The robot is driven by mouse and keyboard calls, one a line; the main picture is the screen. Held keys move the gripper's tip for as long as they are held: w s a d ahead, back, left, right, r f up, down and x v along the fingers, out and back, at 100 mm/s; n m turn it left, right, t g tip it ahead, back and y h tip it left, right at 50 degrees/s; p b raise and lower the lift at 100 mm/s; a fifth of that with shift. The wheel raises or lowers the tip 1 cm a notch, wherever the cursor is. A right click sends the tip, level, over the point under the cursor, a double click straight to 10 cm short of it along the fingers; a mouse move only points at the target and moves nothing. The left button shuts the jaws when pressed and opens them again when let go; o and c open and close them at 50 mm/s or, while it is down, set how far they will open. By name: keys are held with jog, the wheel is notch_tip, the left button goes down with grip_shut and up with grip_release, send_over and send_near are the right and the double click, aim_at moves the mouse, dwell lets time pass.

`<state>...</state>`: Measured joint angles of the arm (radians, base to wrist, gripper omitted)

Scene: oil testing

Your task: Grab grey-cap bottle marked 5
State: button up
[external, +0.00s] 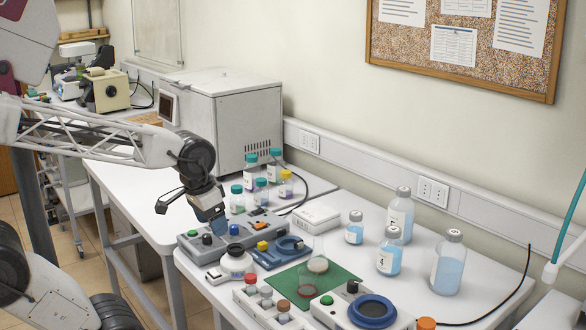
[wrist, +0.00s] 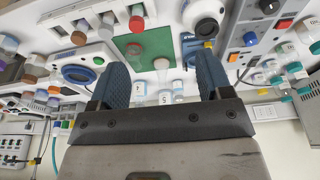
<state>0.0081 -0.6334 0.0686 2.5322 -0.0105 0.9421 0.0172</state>
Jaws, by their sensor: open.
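Several grey-cap bottles of pale blue liquid stand on the right table in the external view: a small one (external: 354,229), a front one (external: 389,257), a tall back one (external: 400,215) and a large right one (external: 447,268). Their numbers are too small to read there. In the wrist view a bottle marked 5 (wrist: 165,98) shows between my fingers in the picture, well beyond them. My gripper (external: 213,228) is open and empty, pointing down above the grey control box, left of these bottles. Its fingers also show in the wrist view (wrist: 161,65).
Teal-cap bottles (external: 274,170) stand at the back left, beside the large white machine (external: 226,110).

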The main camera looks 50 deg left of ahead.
jog(key=shift+o, duration=0.4)
jog(key=w+d+n+h, duration=0.3)
jog(key=w+n, duration=0.1)
jog(key=w, duration=0.5)
jog(key=w+d+n+h, duration=0.3)
jog(key=w+n+h, duration=0.1)
jog(key=w, duration=0.6)
jog(key=w+d+n+h, duration=0.3)
jog(key=w+n, duration=0.1)
jog(key=w, duration=0.5)
jog(key=w+a+f+n+t+h, duration=0.1)
jog(key=w+n, duration=0.3)
jog(key=w, duration=0.5)
jog(key=w+a+f+n+t+h, duration=0.1)
jog(key=w+a+f+n+t, duration=0.2)
jog(key=w, duration=0.6)
jog(key=w+a+f+n+t+h, duration=0.2)
jog(key=w+n, duration=0.4)
jog(key=w, duration=0.3)
jog(key=shift+w+a+f+n+t, duration=0.25)
jog(key=shift+a+f+n+t, duration=0.25)
jog(key=shift+f+t, duration=0.5)
jog(key=shift+r, duration=0.2)
